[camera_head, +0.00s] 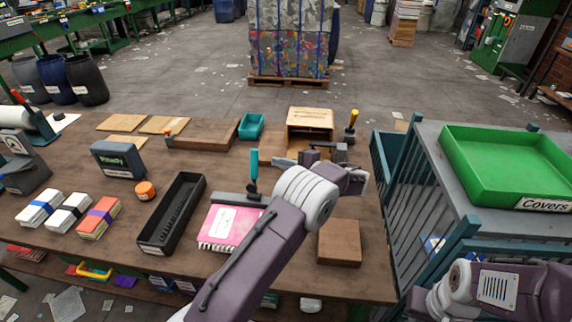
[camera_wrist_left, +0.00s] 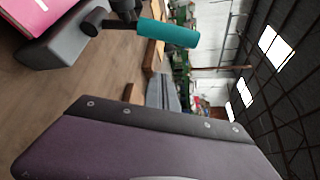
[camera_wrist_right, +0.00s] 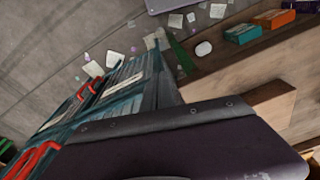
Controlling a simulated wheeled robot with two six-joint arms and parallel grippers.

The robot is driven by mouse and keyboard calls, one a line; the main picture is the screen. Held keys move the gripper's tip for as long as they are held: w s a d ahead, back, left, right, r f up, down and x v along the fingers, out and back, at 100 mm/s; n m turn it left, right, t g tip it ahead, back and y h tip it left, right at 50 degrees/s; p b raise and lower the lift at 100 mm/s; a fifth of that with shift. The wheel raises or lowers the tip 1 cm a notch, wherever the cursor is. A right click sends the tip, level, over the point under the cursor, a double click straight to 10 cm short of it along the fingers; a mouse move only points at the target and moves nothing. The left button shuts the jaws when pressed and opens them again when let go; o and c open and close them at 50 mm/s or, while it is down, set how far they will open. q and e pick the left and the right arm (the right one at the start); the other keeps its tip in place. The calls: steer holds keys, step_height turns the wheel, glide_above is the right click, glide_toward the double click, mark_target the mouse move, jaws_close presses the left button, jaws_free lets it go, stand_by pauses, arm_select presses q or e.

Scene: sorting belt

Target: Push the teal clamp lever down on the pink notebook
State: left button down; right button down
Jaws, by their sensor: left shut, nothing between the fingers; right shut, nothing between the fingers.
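The pink notebook (camera_head: 222,228) lies on the wooden bench with a pale label on its cover. A grey clamp (camera_head: 228,197) sits along its far edge. The clamp's teal lever (camera_head: 254,163) stands upright on a dark stem. The left wrist view shows the teal lever (camera_wrist_left: 168,33), the grey clamp base (camera_wrist_left: 65,52) and a corner of the pink notebook (camera_wrist_left: 40,14). My left gripper (camera_head: 284,161) is shut and empty, just right of the lever; contact is not visible. My left arm hides the notebook's right side. My right arm is at lower right, its fingertips out of view.
A black tray (camera_head: 172,213) stands left of the notebook, beside an orange round container (camera_head: 145,190). A brown block (camera_head: 339,242) lies to the right. A teal bin (camera_head: 251,126) and an open wooden box (camera_head: 309,122) stand behind. A green tray (camera_head: 507,165) sits on the right-hand cart.

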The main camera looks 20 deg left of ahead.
mark_target(254, 174)
arm_select(q)
steer(key=a, duration=0.1)
steer(key=s+a, duration=0.1)
steer(key=a, duration=0.1)
steer(key=s+a, duration=0.1)
steer(key=shift+s+a+r+p, duration=0.15)
steer(key=shift+s+r+p, duration=0.15)
steer(key=shift+p, duration=0.1)
